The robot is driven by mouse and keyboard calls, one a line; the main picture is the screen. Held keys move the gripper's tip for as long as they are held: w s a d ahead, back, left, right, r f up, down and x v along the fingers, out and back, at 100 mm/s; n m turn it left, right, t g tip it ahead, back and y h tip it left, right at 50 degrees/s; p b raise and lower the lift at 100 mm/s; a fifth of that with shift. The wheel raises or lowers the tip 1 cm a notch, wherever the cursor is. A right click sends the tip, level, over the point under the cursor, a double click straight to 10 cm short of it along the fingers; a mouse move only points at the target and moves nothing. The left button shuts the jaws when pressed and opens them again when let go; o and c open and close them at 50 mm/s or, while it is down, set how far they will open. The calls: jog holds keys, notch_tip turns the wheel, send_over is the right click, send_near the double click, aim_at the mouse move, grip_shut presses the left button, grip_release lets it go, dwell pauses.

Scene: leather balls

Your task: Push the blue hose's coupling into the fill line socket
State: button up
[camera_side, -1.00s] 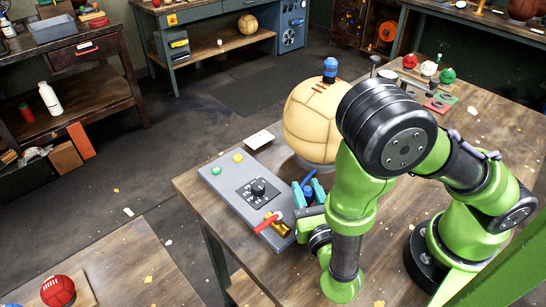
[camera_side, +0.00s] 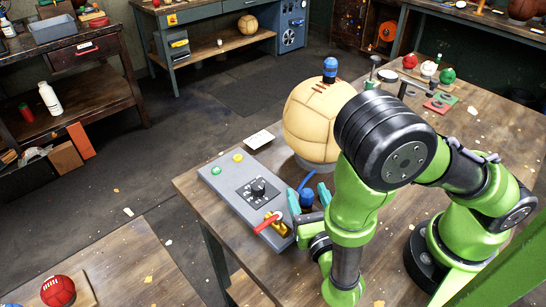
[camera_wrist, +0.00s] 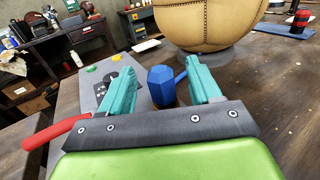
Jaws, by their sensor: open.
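The blue hose's coupling (camera_side: 306,198) is a blue six-sided piece beside the grey control box. It also shows in the wrist view (camera_wrist: 161,86), with a short stretch of blue hose (camera_wrist: 181,76) behind it. The hose (camera_side: 308,180) curves toward the tan ball's foot. My gripper (camera_side: 309,198) is open, its teal fingers on either side of the coupling; in the wrist view (camera_wrist: 161,88) gaps show on both sides. A brass fitting with a red lever (camera_side: 268,222) is on the box's near end. I cannot make out the fill line socket, or whether the coupling sits in it.
The grey control box (camera_side: 222,185) has green and yellow buttons and a black knob. A large tan leather ball (camera_side: 312,125) with a blue cap (camera_side: 330,66) stands behind my gripper. Small balls and coloured pads lie at the back right. The table's front left is clear.

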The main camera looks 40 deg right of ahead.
jog(key=v, duration=1.6)
jog(key=shift+w, duration=0.1)
jog(key=shift+f, duration=0.3)
jog(key=d+m+g+h, duration=0.1)
jog(key=d+g, duration=0.1)
jog(key=w+d+r+m+g+h, duration=0.1)
jog(key=d+m+g, duration=0.1)
jog(key=w+d+m+g+h, duration=0.1)
jog(key=d+m+g, duration=0.1)
jog(key=shift+r, duration=0.35)
jog(key=w+d+r+m+y, duration=0.2)
jog(key=r+m, duration=0.4)
jog(key=m, duration=0.3)
jog(key=w+d+r+m+g+y, duration=0.1)
jog(key=d+r+m+y, duration=0.4)
jog(key=m, duration=0.5)
jog(key=w+d+r+m+g+y, duration=0.1)
jog(key=w+d+r+m+y, duration=0.3)
jog(key=r+m+y, duration=0.3)
jog(key=r+m, duration=0.1)
jog(key=m, duration=0.2)
jog(key=shift+d, duration=0.2)
